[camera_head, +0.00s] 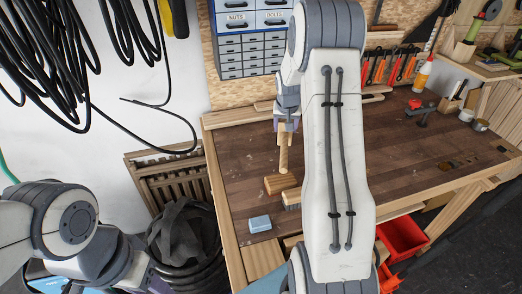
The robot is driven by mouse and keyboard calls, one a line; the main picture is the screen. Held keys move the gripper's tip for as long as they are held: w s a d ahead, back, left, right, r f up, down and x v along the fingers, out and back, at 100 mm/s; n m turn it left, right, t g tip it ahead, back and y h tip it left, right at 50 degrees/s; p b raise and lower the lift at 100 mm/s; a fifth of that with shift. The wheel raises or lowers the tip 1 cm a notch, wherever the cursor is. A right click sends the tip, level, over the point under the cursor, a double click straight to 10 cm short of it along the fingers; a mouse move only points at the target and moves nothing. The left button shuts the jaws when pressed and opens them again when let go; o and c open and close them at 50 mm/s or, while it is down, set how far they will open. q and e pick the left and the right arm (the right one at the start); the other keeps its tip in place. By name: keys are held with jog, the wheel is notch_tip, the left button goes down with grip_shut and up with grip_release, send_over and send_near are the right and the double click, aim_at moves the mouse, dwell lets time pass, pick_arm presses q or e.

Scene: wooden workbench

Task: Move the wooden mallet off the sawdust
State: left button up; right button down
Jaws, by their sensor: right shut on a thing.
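My right gripper (286,126) hangs over the left part of the workbench, pointing down. It is shut on the light wooden handle of the mallet (284,152). The handle stands nearly upright, and its lower end meets a brown wooden block that looks like the mallet's head (281,184). I cannot tell whether this head touches the bench top. I cannot make out the sawdust; my right arm hides the middle of the bench. My left arm comes in at the lower left, off the bench, and its fingers are not visible.
A wooden piece with a grey underside (291,197) lies close in front of the mallet's head. A blue block (259,224) lies near the front left edge. A red clamp-like tool (417,106) and small cups stand at the right. Bare bench top (400,155) shows right of my arm.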

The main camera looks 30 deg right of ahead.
jog(key=shift+w+a+f+p, duration=0.15)
jog(key=shift+w+a+f, duration=0.6)
jog(key=shift+a+f, duration=0.55)
jog(key=shift+w+a+f+p, duration=0.2)
jog(key=shift+w+a+f, duration=0.7)
jog(key=shift+f, duration=0.7)
jog(key=shift+w+a+f+p, duration=0.15)
jog(key=shift+w+a+f, duration=0.45)
jog(key=shift+a+f, duration=0.75)
jog(key=shift+d+f, duration=0.1)
jog(key=shift+f, duration=0.05)
jog(key=shift+f, duration=0.1)
jog(key=shift+c, duration=0.6)
grip_release()
